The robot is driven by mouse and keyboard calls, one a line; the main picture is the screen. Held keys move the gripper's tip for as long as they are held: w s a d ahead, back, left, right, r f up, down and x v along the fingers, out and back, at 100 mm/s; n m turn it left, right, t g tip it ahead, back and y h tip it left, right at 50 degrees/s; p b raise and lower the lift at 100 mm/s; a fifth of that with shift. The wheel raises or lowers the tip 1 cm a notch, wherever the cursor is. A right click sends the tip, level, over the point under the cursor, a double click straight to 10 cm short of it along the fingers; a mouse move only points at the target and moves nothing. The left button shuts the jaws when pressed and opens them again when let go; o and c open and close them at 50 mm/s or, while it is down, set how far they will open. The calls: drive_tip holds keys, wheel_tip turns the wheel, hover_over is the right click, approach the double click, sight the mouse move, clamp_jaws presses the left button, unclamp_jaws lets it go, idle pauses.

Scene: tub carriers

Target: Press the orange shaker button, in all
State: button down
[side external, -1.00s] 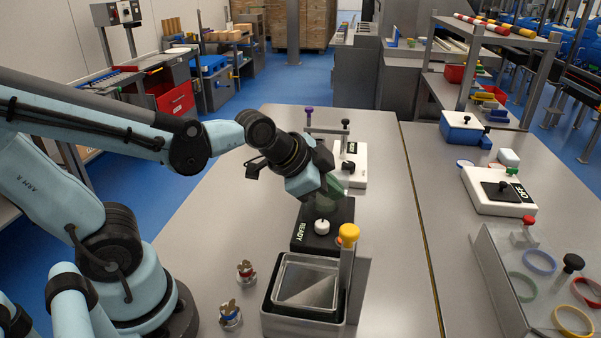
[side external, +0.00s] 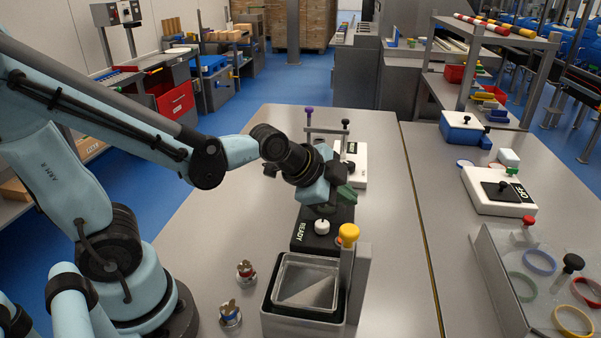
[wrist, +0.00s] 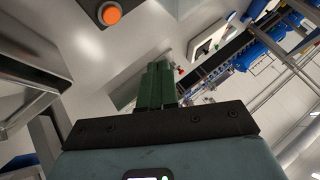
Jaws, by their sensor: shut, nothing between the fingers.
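An orange round button (wrist: 110,13) on a small dark base shows at the top left of the wrist view. I cannot pick it out for certain in the side view. A black box marked READY (side external: 304,236) with a white knob (side external: 322,227) stands on the table, partly behind my arm's end. My gripper (side external: 346,193) is tilted over the box's far end, with green fingers. In the wrist view the fingers (wrist: 155,82) are together, with nothing between them, and the button is apart from them, up and left.
A grey tray (side external: 305,318) stands in front of the box, beside a post with a yellow-orange knob (side external: 348,233). A white unit (side external: 360,160) stands behind. Two small metal pieces (side external: 230,314) lie left of the tray.

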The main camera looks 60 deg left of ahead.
drive_tip(key=shift+f, duration=3.7)
drive_tip(key=shift+f, duration=0.15)
drive_tip(key=shift+f, duration=0.3)
drive_tip(key=shift+r, duration=0.45)
drive_tip(key=shift+r, duration=2.5)
